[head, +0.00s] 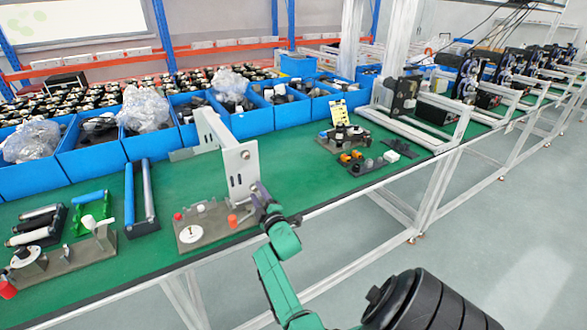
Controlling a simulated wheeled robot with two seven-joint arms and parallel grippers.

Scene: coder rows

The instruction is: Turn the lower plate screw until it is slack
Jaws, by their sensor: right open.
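A pale metal plate (240,165) stands upright on a grey fixture base (213,222) near the front edge of the green table. Small holes or screw heads show on its face, too small to tell apart. My right gripper (261,192) is at the plate's lower right edge, with its dark fingers close to the plate. It is open. The lower plate screw is not clearly visible; the fingers may cover it. I cannot tell whether the fingers touch the plate. My left gripper is out of view.
A red-orange knob (233,221) and a white disc (191,234) sit on the fixture base. A roller unit (140,195) and another fixture (63,256) stand to the left. Blue bins (247,123) line the back.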

